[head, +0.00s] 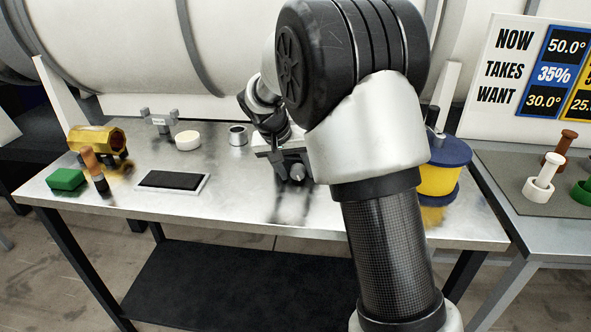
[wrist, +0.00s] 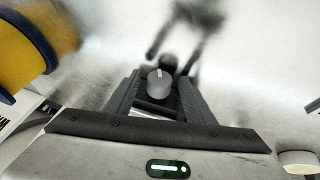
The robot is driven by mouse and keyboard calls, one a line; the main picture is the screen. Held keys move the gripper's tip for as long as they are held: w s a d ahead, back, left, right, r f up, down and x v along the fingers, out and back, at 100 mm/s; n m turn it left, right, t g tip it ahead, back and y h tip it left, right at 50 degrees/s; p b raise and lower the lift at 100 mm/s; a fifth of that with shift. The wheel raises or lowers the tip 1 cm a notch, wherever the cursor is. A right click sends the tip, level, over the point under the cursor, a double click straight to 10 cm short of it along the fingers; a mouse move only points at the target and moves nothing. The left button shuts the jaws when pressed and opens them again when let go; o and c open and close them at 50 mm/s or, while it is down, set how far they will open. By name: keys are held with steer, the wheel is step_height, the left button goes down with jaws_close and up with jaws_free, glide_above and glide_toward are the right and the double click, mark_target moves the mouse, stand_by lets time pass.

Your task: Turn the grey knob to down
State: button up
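The grey knob (wrist: 159,84) is round, with a pale pointer line near its upper edge in the wrist view. In the head view the knob (head: 297,173) sits at the front of a small pale box (head: 263,148) on the metal table. My gripper (wrist: 158,79) has its two dark fingers apart, one on each side of the knob, with a gap visible on both sides. In the head view my gripper (head: 282,162) reaches down at the box, and my arm hides much of the box.
A yellow spool with blue flanges (head: 440,178) stands right of my arm. A black pad (head: 174,180), a green block (head: 66,179), a brown-handled tool (head: 95,170), a gold cylinder (head: 95,139) and a white disc (head: 188,140) stand left. The table's front middle is clear.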

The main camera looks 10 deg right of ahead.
steer(key=shift+r, duration=0.15)
steer(key=p+v, duration=0.3)
steer(key=v, duration=1.4)
steer(key=shift+s, duration=0.15)
